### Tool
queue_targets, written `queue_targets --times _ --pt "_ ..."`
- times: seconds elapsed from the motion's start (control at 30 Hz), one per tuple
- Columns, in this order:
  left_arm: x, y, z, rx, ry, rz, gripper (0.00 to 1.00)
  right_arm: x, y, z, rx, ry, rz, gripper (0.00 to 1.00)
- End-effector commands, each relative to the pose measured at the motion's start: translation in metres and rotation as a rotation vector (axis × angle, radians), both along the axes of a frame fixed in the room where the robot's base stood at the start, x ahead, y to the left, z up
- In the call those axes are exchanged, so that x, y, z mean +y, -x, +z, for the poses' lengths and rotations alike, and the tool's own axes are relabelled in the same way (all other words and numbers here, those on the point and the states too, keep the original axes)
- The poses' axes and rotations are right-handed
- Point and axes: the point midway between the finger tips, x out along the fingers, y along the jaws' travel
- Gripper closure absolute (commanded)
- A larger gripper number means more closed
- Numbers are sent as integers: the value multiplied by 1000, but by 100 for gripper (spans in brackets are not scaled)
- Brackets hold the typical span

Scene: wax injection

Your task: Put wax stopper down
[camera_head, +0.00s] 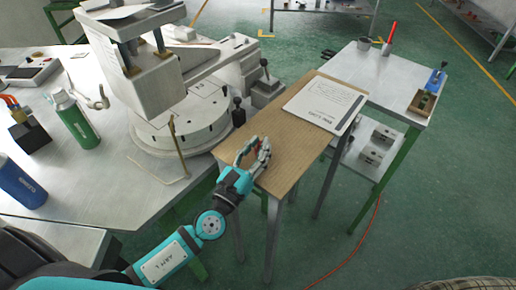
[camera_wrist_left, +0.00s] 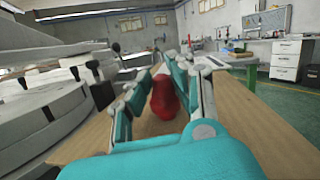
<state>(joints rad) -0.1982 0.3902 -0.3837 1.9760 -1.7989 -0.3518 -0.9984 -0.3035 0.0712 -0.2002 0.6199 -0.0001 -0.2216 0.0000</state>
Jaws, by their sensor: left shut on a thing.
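My left gripper (camera_head: 257,153) is over the near part of a small wooden table (camera_head: 273,120) in the head view. In the left wrist view its fingers (camera_wrist_left: 162,95) are closed around a red, rounded wax stopper (camera_wrist_left: 163,98). Only a trace of red shows between the fingers in the head view. The stopper is low over the wooden top; I cannot tell whether it touches the surface. My right gripper is not in view.
A white printed sheet (camera_head: 325,103) lies on the wooden table's far part. A round wax injection machine (camera_head: 180,122) stands close on the left. A metal table (camera_head: 380,75) adjoins at the right. The wooden top between gripper and sheet is clear.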

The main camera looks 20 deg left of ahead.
Motion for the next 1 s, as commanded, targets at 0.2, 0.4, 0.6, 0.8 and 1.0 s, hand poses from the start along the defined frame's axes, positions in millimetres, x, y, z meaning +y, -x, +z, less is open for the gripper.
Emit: queue_targets --times 0.2,0.4,0.6,0.8,1.0 --pt "0 0 0 0 0 0 100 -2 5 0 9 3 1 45" --pt "0 0 -1 1 0 0 65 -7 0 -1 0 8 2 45" --pt "0 0 -1 1 0 0 56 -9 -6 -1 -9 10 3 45" --pt "0 1 3 1 0 0 56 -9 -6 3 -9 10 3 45" --pt "5 32 -12 5 -1 -2 56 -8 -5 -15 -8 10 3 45"
